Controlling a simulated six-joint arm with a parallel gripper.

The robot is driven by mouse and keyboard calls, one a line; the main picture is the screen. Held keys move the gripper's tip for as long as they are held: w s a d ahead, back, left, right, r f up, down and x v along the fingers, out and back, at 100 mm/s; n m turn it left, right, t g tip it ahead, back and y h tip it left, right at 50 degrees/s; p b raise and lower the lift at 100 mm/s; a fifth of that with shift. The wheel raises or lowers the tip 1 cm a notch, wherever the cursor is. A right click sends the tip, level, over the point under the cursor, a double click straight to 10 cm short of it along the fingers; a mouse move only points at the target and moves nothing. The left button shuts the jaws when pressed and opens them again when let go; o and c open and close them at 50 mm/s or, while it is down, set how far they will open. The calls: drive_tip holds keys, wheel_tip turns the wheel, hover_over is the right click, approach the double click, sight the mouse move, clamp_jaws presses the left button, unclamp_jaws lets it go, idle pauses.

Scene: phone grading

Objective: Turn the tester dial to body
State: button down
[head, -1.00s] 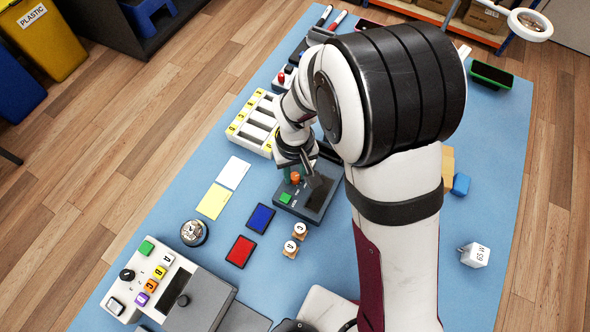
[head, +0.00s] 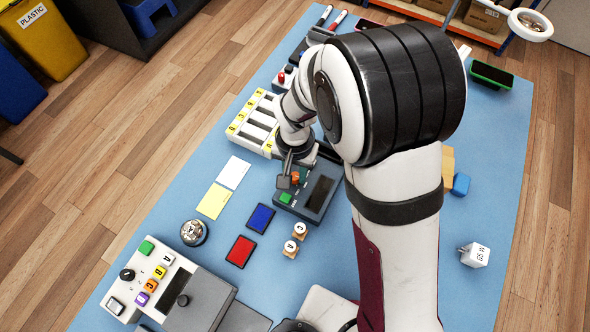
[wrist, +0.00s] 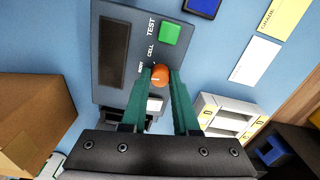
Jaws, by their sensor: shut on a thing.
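The tester (head: 309,209) is a dark grey box on the blue mat, with a dark screen and a green TEST button (wrist: 169,33). Its orange dial (wrist: 161,72) stands beside the printed words CELL and BODY in the wrist view. The dial also shows in the head view (head: 295,176). My gripper (wrist: 160,78) has its two teal fingers on either side of the dial, shut on it. A small pale mark shows on the dial top, but its exact setting is too small to tell.
A white rack with yellow labels (head: 237,122) stands close behind the tester. Blue (head: 260,218) and red (head: 241,251) pads, and two small lettered pieces on wooden bases (head: 291,248), lie in front. A cardboard-brown box (wrist: 35,115) fills the wrist view's left side.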

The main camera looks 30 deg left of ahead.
sight(295, 176)
drive_tip(key=shift+m, duration=0.9)
drive_tip(key=c, duration=0.7)
unclamp_jaws()
drive_tip(key=shift+o, duration=0.2)
wheel_tip(295, 176, up, 16)
drive_tip(key=shift+f, duration=0.1)
